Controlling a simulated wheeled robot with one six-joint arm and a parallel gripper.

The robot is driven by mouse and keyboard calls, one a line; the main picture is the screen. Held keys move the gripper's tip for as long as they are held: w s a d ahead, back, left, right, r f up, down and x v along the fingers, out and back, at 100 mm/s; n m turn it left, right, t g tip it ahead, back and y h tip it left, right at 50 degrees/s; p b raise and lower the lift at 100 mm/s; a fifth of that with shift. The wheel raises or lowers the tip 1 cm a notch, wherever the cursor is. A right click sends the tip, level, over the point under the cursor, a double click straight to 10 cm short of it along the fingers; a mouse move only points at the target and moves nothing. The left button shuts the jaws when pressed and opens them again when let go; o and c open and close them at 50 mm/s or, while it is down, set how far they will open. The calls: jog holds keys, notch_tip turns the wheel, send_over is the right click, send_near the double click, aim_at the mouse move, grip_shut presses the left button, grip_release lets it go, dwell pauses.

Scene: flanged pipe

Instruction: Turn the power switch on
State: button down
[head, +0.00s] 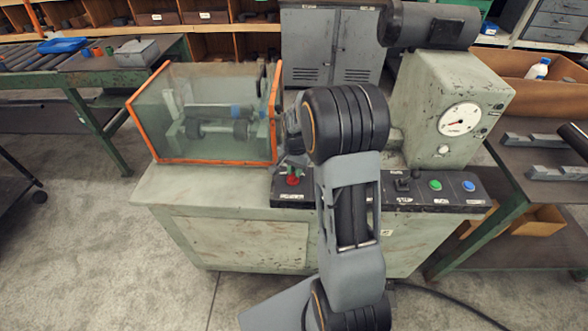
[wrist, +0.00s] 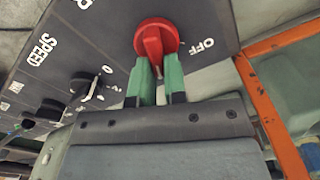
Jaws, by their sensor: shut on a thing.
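The power switch (wrist: 156,38) is a red rotary knob on the dark control panel, with an OFF label beside it in the wrist view. In the head view the red knob (head: 293,181) shows at the left end of the panel. My gripper (wrist: 158,66) has green fingers, and they are shut on the red knob's raised grip. In the head view my gripper (head: 293,165) reaches down to the knob, partly hidden behind my arm. The knob's grip points roughly along my fingers. The text opposite OFF is cut off at the picture's edge.
A SPEED dial (wrist: 86,88) sits beside the switch. Green (head: 435,185) and blue (head: 468,186) buttons are at the panel's right. An orange-edged clear guard (head: 215,110) stands close to the left of my gripper. A gauge housing (head: 445,110) rises behind the panel.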

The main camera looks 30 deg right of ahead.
jog(key=shift+s+d+m, duration=0.1)
jog(key=shift+s+m, duration=0.05)
jog(key=shift+m, duration=0.9)
jog(key=shift+s+d+m, duration=0.1)
jog(key=shift+m, duration=0.95)
jog(key=c, duration=1.2)
grip_release()
jog(key=shift+o, duration=0.2)
notch_tip(320, 180, up, 14)
jog(key=shift+f, duration=0.1)
